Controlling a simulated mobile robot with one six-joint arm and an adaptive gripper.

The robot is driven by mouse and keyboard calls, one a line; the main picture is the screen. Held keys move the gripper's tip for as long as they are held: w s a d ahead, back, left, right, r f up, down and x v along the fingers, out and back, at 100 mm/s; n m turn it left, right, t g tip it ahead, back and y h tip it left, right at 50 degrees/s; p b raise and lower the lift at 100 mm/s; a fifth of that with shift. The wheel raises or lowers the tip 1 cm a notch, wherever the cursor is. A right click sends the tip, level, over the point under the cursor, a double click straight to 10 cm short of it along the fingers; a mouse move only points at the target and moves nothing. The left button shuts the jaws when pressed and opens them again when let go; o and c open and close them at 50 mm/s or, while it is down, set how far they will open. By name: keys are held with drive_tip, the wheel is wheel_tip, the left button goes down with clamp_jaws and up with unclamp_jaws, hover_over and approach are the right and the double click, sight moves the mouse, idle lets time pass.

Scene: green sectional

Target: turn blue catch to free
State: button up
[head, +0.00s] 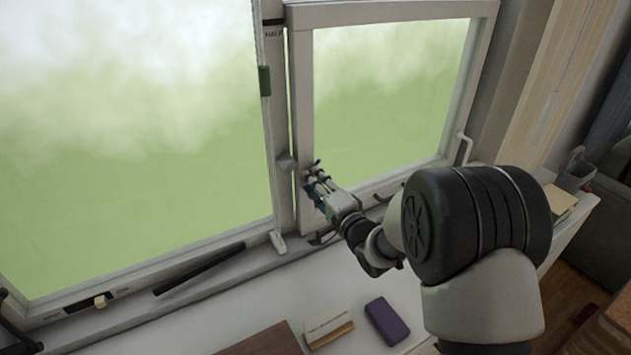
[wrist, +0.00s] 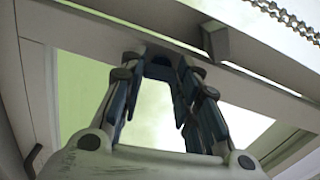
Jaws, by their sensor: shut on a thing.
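The blue catch (head: 308,183) is a small blue piece on the lower left corner of the right window sash (head: 303,120). My gripper (head: 314,177) reaches it from the lower right, and its fingers cover most of it in the head view. In the wrist view my gripper (wrist: 158,68) is shut on the catch, whose dark blue edge (wrist: 158,57) shows between the fingertips against the pale frame. The fingers also carry dark blue parts, so catch and fingers are hard to tell apart. Which way the catch is turned cannot be told.
A black bar (head: 199,268) lies along the sill. A purple box (head: 387,321) and a cream block (head: 329,327) lie below my arm.

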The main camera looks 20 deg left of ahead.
drive_tip(key=shift+r+m, duration=0.1)
drive_tip(key=shift+m, duration=0.5)
drive_tip(key=o, duration=1.1)
drive_tip(key=shift+a, duration=0.1)
drive_tip(key=shift+c, duration=0.2)
drive_tip(key=v, duration=1.2)
